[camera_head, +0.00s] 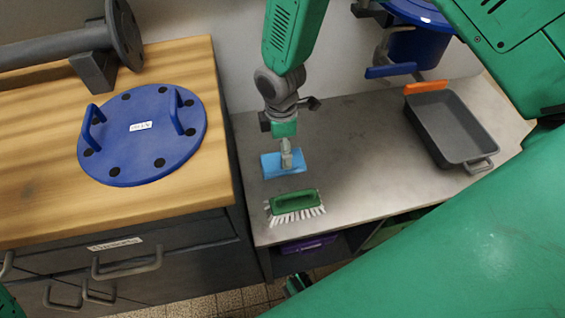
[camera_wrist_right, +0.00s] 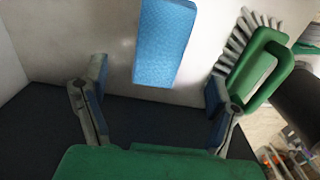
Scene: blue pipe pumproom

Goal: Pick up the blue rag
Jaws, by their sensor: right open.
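The blue rag (camera_head: 270,166) lies flat on the grey metal table, near its left end. In the right wrist view the rag (camera_wrist_right: 163,42) is a textured blue rectangle ahead of the fingers. My right gripper (camera_head: 286,155) points down over the rag in the head view and covers part of it. In the right wrist view my right gripper (camera_wrist_right: 155,97) is open and empty, with its fingers wide apart. The rag lies beyond the fingertips, roughly in line with the gap, closer to the right finger. No contact shows.
A green brush (camera_head: 295,201) with white bristles lies close to the rag; it also shows by the right finger (camera_wrist_right: 258,65). A grey tray (camera_head: 452,130) stands further right. A wooden bench (camera_head: 200,200) with a blue flange cover (camera_head: 140,145) stands left. Bare table lies between rag and tray.

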